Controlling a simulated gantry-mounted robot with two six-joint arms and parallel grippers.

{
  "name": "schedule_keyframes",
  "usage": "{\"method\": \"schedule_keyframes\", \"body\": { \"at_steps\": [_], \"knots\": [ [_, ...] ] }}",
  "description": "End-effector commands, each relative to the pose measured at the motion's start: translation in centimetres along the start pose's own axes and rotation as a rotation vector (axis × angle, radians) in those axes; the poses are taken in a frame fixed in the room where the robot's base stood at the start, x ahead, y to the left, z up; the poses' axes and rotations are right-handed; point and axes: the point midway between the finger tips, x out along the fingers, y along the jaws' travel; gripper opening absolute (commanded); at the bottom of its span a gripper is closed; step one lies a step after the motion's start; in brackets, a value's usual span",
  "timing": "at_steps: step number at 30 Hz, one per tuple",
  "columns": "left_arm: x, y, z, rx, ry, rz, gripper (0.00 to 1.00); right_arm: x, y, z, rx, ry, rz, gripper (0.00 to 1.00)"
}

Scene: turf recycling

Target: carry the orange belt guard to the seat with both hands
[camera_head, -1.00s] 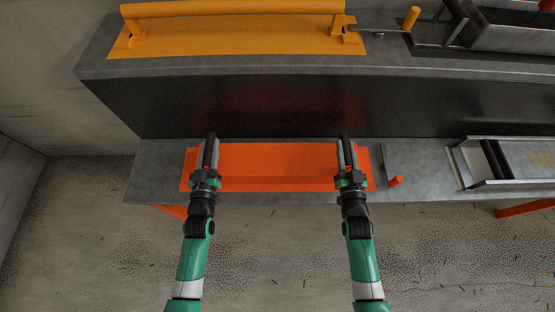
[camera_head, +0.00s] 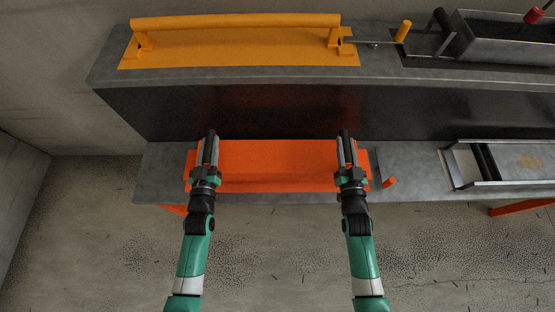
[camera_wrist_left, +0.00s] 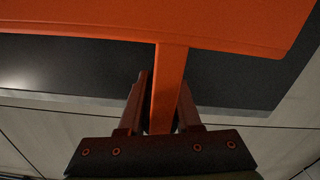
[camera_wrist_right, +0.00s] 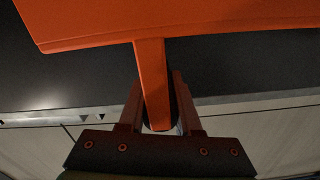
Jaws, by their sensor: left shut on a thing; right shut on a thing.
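My left gripper (camera_head: 210,142) is shut on an upright orange tab (camera_wrist_left: 168,85) at the guard's left end. My right gripper (camera_head: 345,142) is shut on a matching tab (camera_wrist_right: 152,85) at its right end. The guard looks level. Whether it touches the bench cannot be told. I cannot identify the seat with certainty; an orange surface shows around the guard on the bench.
A yellow-orange plate with a long bar (camera_head: 240,21) stands on the upper ledge. A handled lever (camera_head: 403,31) and a grey trough (camera_head: 505,40) are right of it. On the lower bench, a small orange peg (camera_head: 390,182) and a metal tray (camera_head: 510,182) lie to the right.

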Motion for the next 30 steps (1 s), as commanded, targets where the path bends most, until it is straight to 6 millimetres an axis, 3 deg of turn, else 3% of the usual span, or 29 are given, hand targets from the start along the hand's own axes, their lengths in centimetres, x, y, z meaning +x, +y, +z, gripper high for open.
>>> {"method": "schedule_keyframes", "body": {
  "at_steps": [16, 22, 30],
  "knots": [
    [0.1, 0.1, -0.5, 0.000, 0.007, 0.001, 0.00, 0.1, -0.1, -0.5, 0.000, 0.006, -0.001, 0.00],
    [0.1, 0.5, -2.4, 0.000, 0.007, 0.001, 0.00, 0.1, -0.5, -2.4, 0.000, 0.006, -0.001, 0.00],
    [0.1, 0.4, -2.1, 0.000, 0.006, 0.001, 0.00, 0.1, -0.4, -2.1, 0.000, 0.006, -0.001, 0.00]
  ]
}}
